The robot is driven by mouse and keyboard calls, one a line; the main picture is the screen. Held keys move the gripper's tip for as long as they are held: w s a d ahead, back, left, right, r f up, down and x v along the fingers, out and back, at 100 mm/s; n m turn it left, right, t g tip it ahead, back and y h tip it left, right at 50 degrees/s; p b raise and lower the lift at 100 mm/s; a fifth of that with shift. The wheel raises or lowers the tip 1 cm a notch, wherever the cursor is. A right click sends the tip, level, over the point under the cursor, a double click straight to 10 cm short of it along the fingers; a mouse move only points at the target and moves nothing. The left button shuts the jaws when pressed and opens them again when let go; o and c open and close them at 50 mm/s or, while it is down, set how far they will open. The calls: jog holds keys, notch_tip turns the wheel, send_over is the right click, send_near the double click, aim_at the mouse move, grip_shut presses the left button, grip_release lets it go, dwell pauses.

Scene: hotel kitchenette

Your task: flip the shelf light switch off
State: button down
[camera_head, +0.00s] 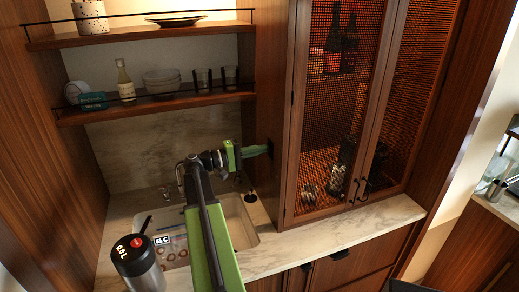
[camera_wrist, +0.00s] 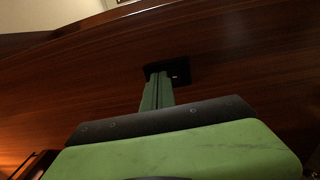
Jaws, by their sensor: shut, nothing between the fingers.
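The switch is a small black plate (camera_wrist: 180,68) on the wooden side panel of the tall cabinet. A small pale spot shows on its right part in the wrist view. In the head view my gripper (camera_head: 264,150) reaches right, over the sink, to that panel and covers most of the plate. In the wrist view my gripper (camera_wrist: 157,80) is shut and empty, its green fingertips at the plate's lower left part. I cannot tell whether they touch it. The fingers hide part of the plate, and the switch's position cannot be read. The wall behind the upper shelf (camera_head: 150,33) looks brightly lit.
The lower shelf (camera_head: 160,107) holds a bottle, bowls, mugs and glasses behind a thin rail. Below are the sink (camera_head: 238,225) and faucet (camera_head: 166,194). The mesh-door cabinet (camera_head: 297,100) stands right of my gripper. The marble counter (camera_head: 350,226) in front of it is clear.

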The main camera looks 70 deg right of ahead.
jog(key=r+p+v, duration=0.1)
jog(key=v, duration=1.2)
jog(key=shift+w+r, duration=0.25)
jog(key=shift+r, duration=0.15)
jog(key=shift+a, duration=0.15)
jog(key=shift+r, duration=0.1)
